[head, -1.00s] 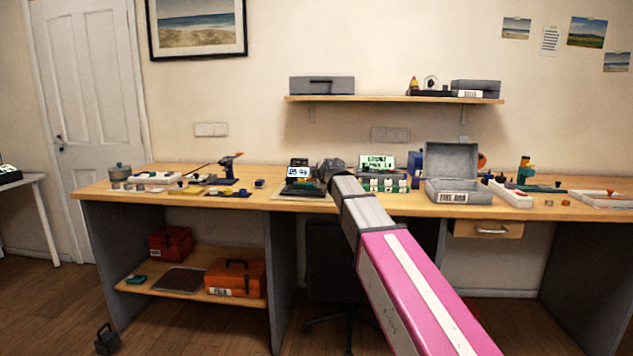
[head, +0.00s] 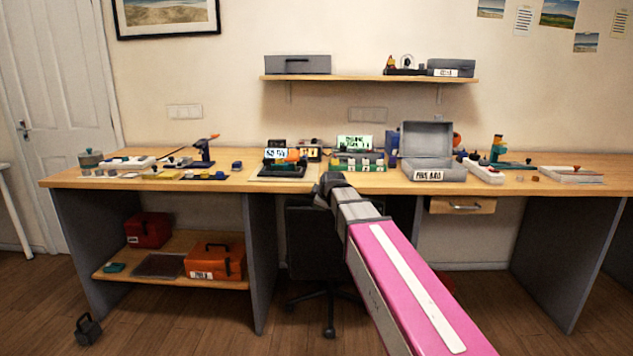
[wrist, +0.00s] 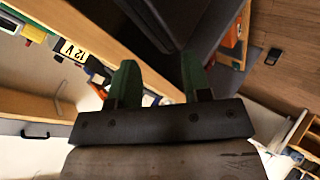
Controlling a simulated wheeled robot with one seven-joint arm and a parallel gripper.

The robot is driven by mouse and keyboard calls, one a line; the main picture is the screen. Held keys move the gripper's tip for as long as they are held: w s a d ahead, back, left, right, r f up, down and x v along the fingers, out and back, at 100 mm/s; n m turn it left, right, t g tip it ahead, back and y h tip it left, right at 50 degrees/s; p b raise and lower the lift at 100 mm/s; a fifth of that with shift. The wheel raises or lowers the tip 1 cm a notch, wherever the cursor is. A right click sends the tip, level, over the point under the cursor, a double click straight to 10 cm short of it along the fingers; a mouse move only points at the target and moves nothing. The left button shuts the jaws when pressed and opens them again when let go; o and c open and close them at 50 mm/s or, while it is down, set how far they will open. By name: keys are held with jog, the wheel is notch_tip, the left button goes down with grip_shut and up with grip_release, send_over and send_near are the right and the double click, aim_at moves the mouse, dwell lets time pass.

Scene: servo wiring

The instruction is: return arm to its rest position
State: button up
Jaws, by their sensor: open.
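My arm reaches from the lower right of the head view toward the front edge of the workbench (head: 230,178), with its dark end just in front of that edge. The arm hides part of the bench front. In the wrist view my gripper (wrist: 160,82) shows two green fingers set well apart on a dark bar. It is open, with nothing between the fingers. The wrist view is steeply tilted and shows the bench edge, a "12 V" label and the floor beyond.
An open grey box (head: 440,175) and a small lit display (head: 354,142) stand on the bench. An orange toolbox (head: 215,261) and a red box (head: 148,229) sit on the lower shelf. A dark chair (head: 315,245) stands under the bench. A dark weight-like object (head: 88,329) lies on the floor.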

jog(key=s+d+f+m+g+h, duration=0.1)
jog(key=s+d+f+m+g, duration=0.2)
jog(key=s+f, duration=0.6)
jog(key=s+d+f+m+g+h, duration=0.1)
jog(key=s+d+f+m+g, duration=0.2)
jog(key=s+d+f+m, duration=0.4)
jog(key=s+d+f+m+g, duration=0.3)
jog(key=s+d+f, duration=0.5)
jog(key=f, duration=0.5)
jog(key=s+m, duration=0.1)
jog(key=s, duration=0.1)
jog(key=shift+s+d+m+h, duration=0.15)
jog(key=shift+s+m+h, duration=0.25)
